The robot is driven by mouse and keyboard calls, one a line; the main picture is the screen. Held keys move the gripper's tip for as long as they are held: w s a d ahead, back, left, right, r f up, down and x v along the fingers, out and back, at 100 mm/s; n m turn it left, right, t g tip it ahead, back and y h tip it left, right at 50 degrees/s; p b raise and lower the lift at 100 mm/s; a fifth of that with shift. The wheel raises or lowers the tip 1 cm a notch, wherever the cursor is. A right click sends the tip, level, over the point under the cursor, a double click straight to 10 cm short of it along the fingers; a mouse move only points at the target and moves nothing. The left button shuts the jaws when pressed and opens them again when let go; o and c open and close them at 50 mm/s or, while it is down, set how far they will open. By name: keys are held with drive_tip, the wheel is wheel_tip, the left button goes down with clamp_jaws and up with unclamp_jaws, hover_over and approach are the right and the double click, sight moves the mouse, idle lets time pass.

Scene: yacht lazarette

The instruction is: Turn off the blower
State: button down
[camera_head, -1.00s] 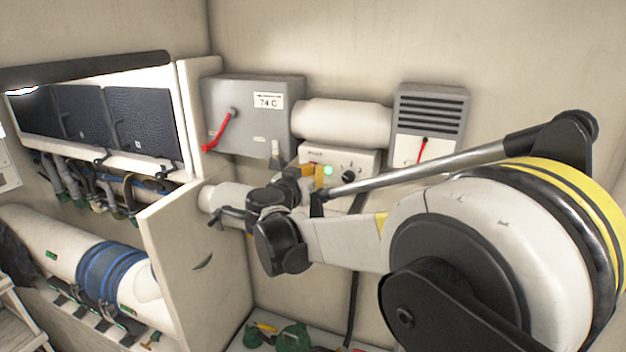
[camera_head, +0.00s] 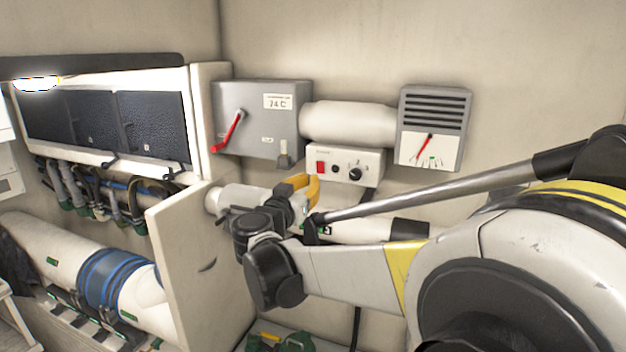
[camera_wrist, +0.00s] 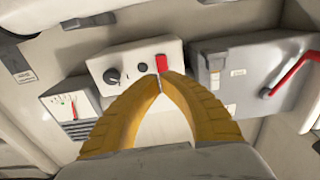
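A cream control box (camera_head: 372,163) is on the wall below a fat white duct. It has a red rocker switch (camera_head: 320,167), a dark indicator lamp (camera_head: 334,168) and a black knob (camera_head: 355,173). In the wrist view the red switch (camera_wrist: 162,63) is just beyond the fingertips, and the lamp (camera_wrist: 141,69) is unlit. My gripper (camera_head: 307,184) has yellow fingers and is below and left of the switch in the head view. In the wrist view my gripper (camera_wrist: 160,82) has its tips together, with nothing visible between them. Contact with the switch cannot be made out.
A grey box with a red lever (camera_head: 228,131) is left of the control box. A louvred grey unit (camera_head: 433,112) with a red-needle gauge is to the right, joined by the white duct (camera_head: 348,123). A cream partition (camera_head: 195,265) stands close by my gripper.

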drive_tip(key=v, duration=0.6)
drive_tip(key=shift+s+f+b, duration=0.2)
drive_tip(key=shift+f+b, duration=0.1)
drive_tip(key=shift+b, duration=0.05)
